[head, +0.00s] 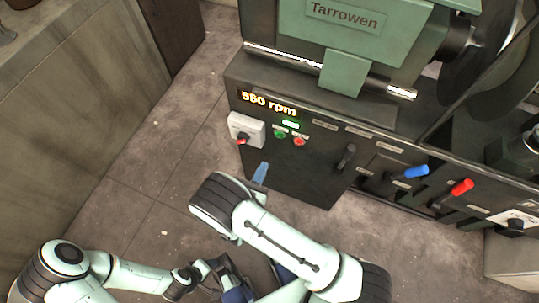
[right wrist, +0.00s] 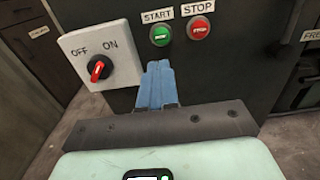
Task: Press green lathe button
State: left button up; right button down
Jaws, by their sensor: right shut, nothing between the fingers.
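The green START button (head: 280,134) is on the lathe's dark front panel, left of the red STOP button (head: 299,141). In the right wrist view the green button (right wrist: 160,35) is in full view under its START label, with the red button (right wrist: 198,28) to its right. My right gripper (head: 262,170) has its blue fingers together and empty, below and to the left of the buttons. In the right wrist view its fingertips (right wrist: 157,66) appear just below the green button, with a small gap in the picture. My left gripper (head: 222,270) is low in the head view, partly hidden.
A white OFF/ON switch box (head: 246,130) with a red knob sits left of the buttons. The display (head: 268,104) reads 580 rpm. A black lever (head: 346,157), a blue-handled lever (head: 415,172) and a red-handled lever (head: 461,188) stick out to the right.

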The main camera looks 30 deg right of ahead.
jog(key=shift+v, duration=1.3)
